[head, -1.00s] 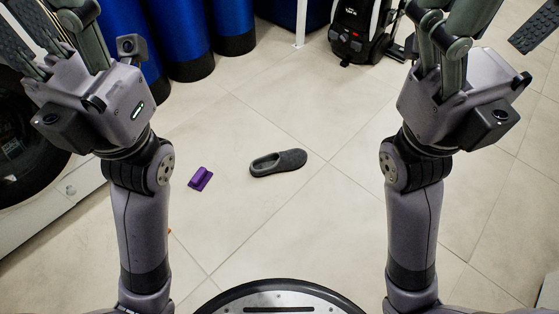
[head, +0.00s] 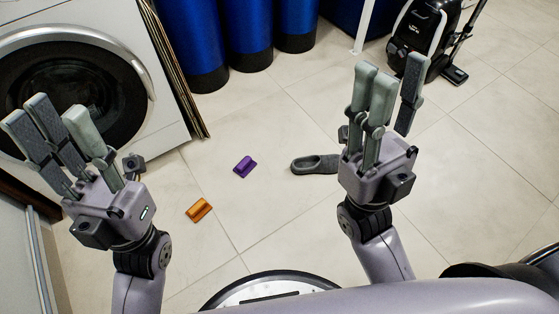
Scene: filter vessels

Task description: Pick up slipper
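A dark grey slipper (head: 313,164) lies on the tiled floor right of centre, its opening facing up and to the left. Its right end is hidden behind my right gripper. My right gripper (head: 393,72) is raised with its fingers pointing up the picture, spread apart with nothing between them. In the picture it overlaps the slipper's right end, with no visible contact. My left gripper (head: 56,110) is at the far left, well away from the slipper. Its fingers are also apart and empty.
A purple object (head: 245,166) and an orange one (head: 199,210) lie on the floor left of the slipper. A washing machine (head: 168,88) stands at left, blue cylinders (head: 246,28) at the back, a black vacuum cleaner (head: 424,36) at back right. The right floor is largely clear.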

